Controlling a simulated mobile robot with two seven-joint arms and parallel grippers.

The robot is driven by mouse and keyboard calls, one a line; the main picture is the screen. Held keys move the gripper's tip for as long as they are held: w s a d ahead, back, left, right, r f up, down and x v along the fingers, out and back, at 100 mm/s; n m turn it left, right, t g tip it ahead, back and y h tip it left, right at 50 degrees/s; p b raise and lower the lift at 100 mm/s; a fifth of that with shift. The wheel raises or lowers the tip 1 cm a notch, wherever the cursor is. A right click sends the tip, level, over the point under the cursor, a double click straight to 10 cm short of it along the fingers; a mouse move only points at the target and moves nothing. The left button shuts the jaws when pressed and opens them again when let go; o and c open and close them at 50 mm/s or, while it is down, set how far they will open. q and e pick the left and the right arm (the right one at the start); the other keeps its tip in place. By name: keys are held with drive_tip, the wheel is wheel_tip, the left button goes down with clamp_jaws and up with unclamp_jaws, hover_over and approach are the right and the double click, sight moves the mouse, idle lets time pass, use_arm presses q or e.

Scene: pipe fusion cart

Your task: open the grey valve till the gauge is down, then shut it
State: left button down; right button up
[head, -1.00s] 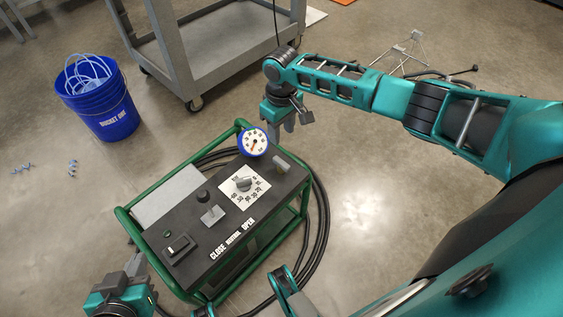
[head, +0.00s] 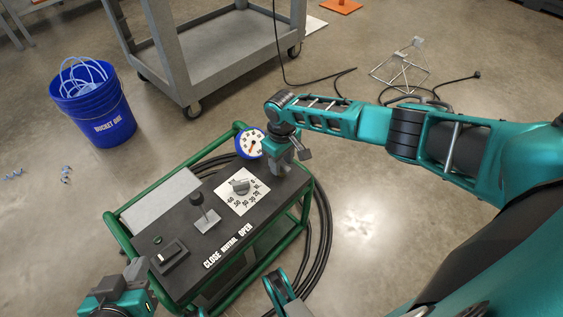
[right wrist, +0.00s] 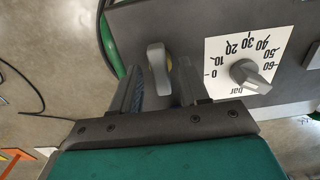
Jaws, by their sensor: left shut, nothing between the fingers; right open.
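The grey valve (right wrist: 157,66) has an upright handle at the panel's edge. In the right wrist view it stands between the two fingers of my right gripper (right wrist: 160,88), which is open with gaps showing at the handle's sides. In the head view my right gripper (head: 284,164) is over the panel's back right corner and hides the valve. The gauge (head: 250,144) has a white face and a blue rim, just left of my right gripper; its needle is too small to read. My left gripper (head: 138,271) is shut and empty near the cart's front left corner.
The dark panel (head: 172,226) in a green frame (head: 117,235) carries a bar-marked dial knob (head: 240,187), a black-knobbed lever (head: 200,204) and a switch (head: 169,256). A black hose loops around the cart. A blue bucket (head: 94,110) and grey trolley (head: 205,76) stand behind.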

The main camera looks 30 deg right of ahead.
clamp_jaws()
idle(0.3)
drive_tip(key=shift+r, duration=0.1)
drive_tip(key=shift+n, duration=0.4)
drive_tip(key=shift+c, duration=0.8)
unclamp_jaws()
drive_tip(key=shift+o, duration=0.8)
